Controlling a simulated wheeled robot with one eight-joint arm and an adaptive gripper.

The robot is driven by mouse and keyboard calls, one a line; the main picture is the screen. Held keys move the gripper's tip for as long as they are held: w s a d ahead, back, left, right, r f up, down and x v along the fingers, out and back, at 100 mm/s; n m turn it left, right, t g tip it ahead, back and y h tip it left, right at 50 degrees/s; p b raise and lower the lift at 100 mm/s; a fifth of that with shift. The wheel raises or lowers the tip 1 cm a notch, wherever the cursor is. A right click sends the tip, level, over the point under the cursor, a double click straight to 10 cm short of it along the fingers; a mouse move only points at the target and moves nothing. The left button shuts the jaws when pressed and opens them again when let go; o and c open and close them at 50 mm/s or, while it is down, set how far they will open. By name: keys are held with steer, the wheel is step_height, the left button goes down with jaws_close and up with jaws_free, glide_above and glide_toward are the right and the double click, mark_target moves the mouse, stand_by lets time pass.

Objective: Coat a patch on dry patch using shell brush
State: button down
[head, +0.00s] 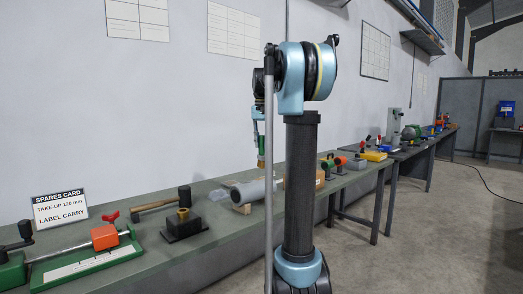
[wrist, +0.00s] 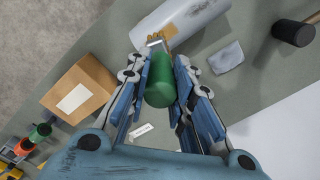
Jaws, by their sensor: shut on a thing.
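My gripper (wrist: 171,90) is shut on the green handle of the shell brush (wrist: 160,82). Its metal collar and tan bristles point at the grey cylindrical shell (wrist: 192,20) at the top of the wrist view. My arm partly blocks that view.
A brown box (wrist: 62,92) stands left of the brush in the wrist view, and a grey cloth (wrist: 227,58) lies on the right. A mallet (head: 170,202), a dark block (head: 184,226) and a green-based fixture (head: 88,262) stand on the bench (head: 215,236). The floor at right is clear.

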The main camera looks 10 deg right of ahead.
steer(key=shift+r, duration=1.4)
